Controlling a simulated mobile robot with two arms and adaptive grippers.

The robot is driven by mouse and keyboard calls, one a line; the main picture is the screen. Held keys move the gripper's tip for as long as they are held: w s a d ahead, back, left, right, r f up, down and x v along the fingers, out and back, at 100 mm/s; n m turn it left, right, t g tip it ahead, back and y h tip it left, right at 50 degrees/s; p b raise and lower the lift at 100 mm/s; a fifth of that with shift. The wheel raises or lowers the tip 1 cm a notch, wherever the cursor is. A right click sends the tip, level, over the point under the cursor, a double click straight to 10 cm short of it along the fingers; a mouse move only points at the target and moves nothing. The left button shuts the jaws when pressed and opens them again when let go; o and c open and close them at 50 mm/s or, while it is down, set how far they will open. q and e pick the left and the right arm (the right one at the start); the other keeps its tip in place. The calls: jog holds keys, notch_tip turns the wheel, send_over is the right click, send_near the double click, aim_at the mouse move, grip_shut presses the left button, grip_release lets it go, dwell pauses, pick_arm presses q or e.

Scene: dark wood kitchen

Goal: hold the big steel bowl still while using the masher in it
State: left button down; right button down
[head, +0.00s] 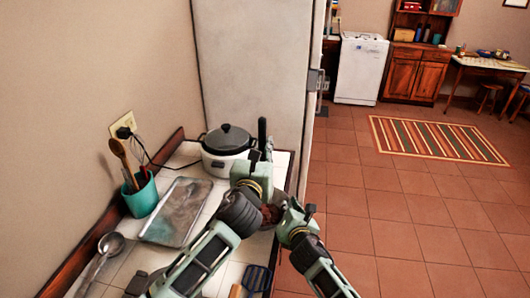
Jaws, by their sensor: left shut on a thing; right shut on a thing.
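My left gripper (266,156) is shut on the upright black handle of the masher (262,132), which sticks up above the fingers. The masher's lower end is hidden behind my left arm. My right gripper (284,208) is lower and to the right, at the counter's right edge. It is shut on what appears to be the rim of the big steel bowl. Of the bowl I see only a small patch with reddish-brown contents (270,214) between the two grippers. My arms hide the rest, so I cannot tell whether the masher touches the contents.
A white cooker (222,163) with a dark lid stands behind my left gripper. A grey tray (176,211), a teal utensil pot (142,196) and a steel ladle (108,245) are on the left. A blue slotted turner (257,279) lies in front. The floor at right is open.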

pick_arm(q)
jog(key=shift+f, duration=5)
jog(key=shift+f, duration=0.75)
jog(key=shift+r, duration=1.7)
jog(key=shift+f, duration=0.25)
jog(key=shift+f, duration=1.4)
jog(key=shift+r, duration=1.65)
